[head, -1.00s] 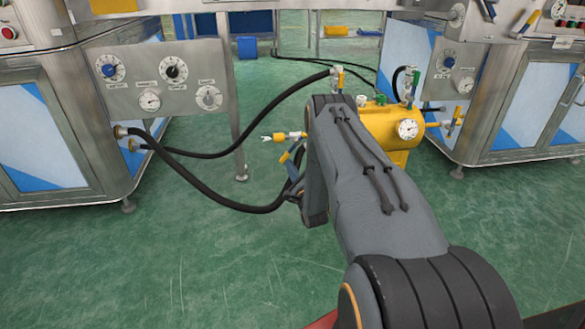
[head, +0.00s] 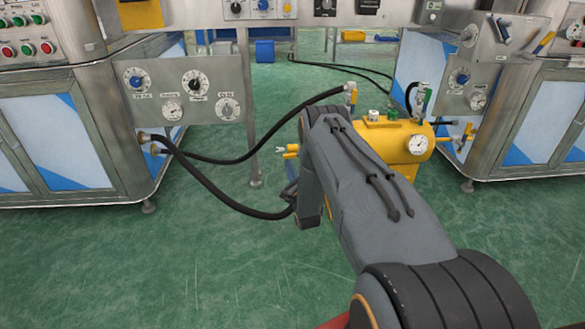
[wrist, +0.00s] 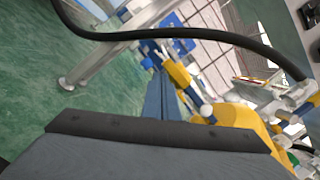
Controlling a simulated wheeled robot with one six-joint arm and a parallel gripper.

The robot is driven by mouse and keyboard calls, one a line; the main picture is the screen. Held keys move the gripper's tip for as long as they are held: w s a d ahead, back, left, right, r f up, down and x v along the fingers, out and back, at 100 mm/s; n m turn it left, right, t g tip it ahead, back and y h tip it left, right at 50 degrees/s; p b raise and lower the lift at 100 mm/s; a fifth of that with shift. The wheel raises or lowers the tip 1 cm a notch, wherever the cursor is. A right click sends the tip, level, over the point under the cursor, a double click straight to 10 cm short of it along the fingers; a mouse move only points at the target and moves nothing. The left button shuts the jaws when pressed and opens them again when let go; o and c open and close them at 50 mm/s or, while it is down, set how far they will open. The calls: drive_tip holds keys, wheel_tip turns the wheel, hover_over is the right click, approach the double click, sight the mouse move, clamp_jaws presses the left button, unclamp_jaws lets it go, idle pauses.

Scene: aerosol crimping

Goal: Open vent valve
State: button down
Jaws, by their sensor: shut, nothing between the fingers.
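A yellow tank (head: 385,138) with a round gauge (head: 418,144) stands behind my arm. Several valves sit on it: a yellow fitting (head: 289,150) at its left end, a valve (head: 351,97) on top with a hose, another (head: 421,98) on top, and a yellow-handled one (head: 466,137) at the right. I cannot tell which is the vent valve. My gripper (wrist: 157,68) is shut and empty. In the wrist view its fingers point toward a yellow-and-blue valve part (wrist: 178,74), close beside it; contact is unclear. In the head view my arm hides most of the gripper.
A black hose (head: 245,160) loops from the left cabinet (head: 60,145) toward the tank; it crosses above the fingers in the wrist view (wrist: 150,34). A gauge panel (head: 185,95) stands left, another cabinet (head: 525,135) right. The green floor in front is clear.

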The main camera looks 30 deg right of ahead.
drive_tip(key=shift+w+a+r, duration=0.1)
drive_tip(key=shift+a+r, duration=0.05)
drive_tip(key=shift+r, duration=0.3)
idle(0.3)
drive_tip(key=s+a+f+p, duration=0.1)
drive_tip(key=s+a+f, duration=0.2)
drive_tip(key=s+f, duration=0.3)
drive_tip(key=v, duration=0.3)
drive_tip(key=shift+p, duration=0.35)
drive_tip(key=shift+s+d, duration=0.15)
